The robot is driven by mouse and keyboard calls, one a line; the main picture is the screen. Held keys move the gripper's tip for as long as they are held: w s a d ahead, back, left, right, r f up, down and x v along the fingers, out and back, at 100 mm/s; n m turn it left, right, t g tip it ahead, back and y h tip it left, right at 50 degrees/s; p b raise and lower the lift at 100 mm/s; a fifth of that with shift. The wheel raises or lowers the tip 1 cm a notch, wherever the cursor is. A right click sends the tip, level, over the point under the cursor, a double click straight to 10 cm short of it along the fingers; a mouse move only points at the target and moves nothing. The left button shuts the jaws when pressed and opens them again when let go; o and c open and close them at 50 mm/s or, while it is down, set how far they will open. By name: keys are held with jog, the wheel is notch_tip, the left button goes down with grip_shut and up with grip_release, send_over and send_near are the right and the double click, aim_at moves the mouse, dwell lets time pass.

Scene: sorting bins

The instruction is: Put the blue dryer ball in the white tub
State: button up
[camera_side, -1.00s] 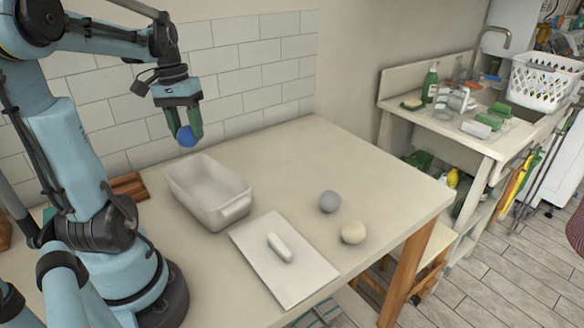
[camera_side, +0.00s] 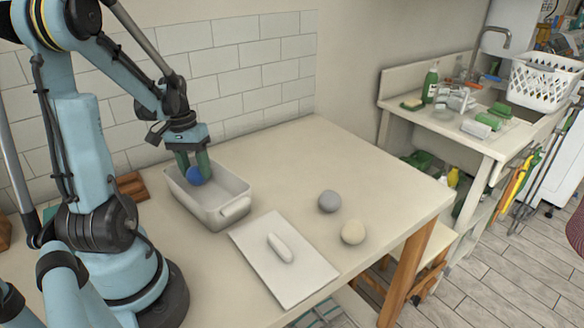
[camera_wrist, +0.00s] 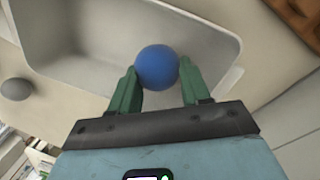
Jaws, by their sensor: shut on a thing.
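The blue dryer ball (camera_side: 194,175) is held between the green fingers of my gripper (camera_side: 194,168). The white tub (camera_side: 240,209) stands on the table below it, and the ball is at the tub's back part, over or just inside its opening. In the wrist view the ball (camera_wrist: 157,67) sits between the two fingertips (camera_wrist: 158,78), with the tub (camera_wrist: 75,40) behind it. My gripper is shut on the ball and points down. I cannot tell the exact height of the ball above the tub floor.
A grey ball (camera_side: 329,201) and a cream ball (camera_side: 353,232) lie on the table to the right. A white board (camera_side: 295,275) with a white oblong piece (camera_side: 280,248) lies in front of the tub. The tiled wall (camera_side: 240,90) rises behind. The table's back right is clear.

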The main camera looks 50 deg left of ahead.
jog(key=o, duration=1.1)
jog(key=shift+o, duration=0.2)
notch_tip(320, 180, up, 12)
jog(key=a, duration=0.1)
jog(key=shift+s+a, duration=0.2)
jog(key=shift+a, duration=0.1)
jog(key=shift+w, duration=0.1)
jog(key=w+d+f+m+t, duration=0.1)
jog(key=w+d+m+t, duration=0.2)
jog(key=d, duration=1)
jog(key=w+d+f+m+t+y, duration=0.1)
jog(key=w+d+m, duration=0.4)
jog(key=d, duration=0.8)
jog(key=f+t, duration=0.1)
jog(key=t, duration=0.1)
jog(key=shift+w+t+y, duration=0.3)
jog(key=shift+t, duration=0.1)
